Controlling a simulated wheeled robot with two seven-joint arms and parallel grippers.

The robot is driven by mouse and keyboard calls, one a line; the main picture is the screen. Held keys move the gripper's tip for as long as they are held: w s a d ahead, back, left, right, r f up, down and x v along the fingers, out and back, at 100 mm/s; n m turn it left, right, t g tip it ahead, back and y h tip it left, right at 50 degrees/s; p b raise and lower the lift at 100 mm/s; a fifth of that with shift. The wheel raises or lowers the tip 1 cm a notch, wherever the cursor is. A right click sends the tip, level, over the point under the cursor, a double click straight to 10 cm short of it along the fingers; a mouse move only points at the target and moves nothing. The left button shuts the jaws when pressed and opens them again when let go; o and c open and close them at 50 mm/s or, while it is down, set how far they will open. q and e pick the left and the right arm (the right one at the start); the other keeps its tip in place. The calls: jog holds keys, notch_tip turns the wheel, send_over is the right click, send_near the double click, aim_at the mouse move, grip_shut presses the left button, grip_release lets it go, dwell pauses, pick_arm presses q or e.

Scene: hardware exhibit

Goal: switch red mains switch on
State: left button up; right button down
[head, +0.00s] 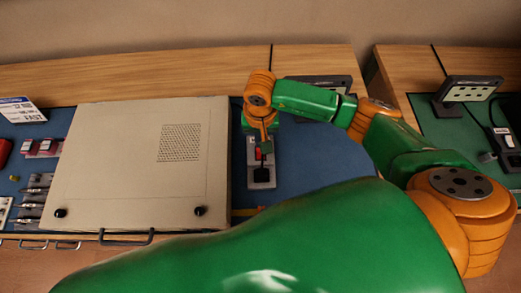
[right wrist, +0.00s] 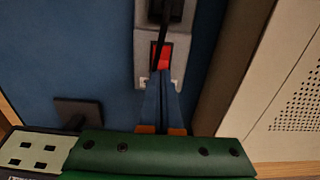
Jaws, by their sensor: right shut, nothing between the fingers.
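The red mains switch (head: 257,154) is set in a narrow grey unit (head: 262,184) on the blue mat, just right of the beige case. In the right wrist view the red switch (right wrist: 164,52) sits in the grey housing, partly hidden by a dark cable and my fingertips. My right gripper (head: 265,148) is shut and empty, pointing down over the switch. In the right wrist view its blue fingertips (right wrist: 163,72) reach the near edge of the red rocker; I cannot tell whether they touch it. The rocker's position is not clear. My left gripper is not in view.
The large beige case (head: 120,165) stands close on the left of the unit. A black plug (right wrist: 170,10) and cable sit at the unit's other end. A dark display stand (head: 315,84) is behind. Blue mat (head: 310,160) lies bare to the right.

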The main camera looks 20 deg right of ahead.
jog(key=shift+f+b, duration=0.95)
jog(key=shift+b, duration=0.05)
dwell(0.8)
jog(key=shift+r+p, duration=2.15)
jog(key=shift+r, duration=1.45)
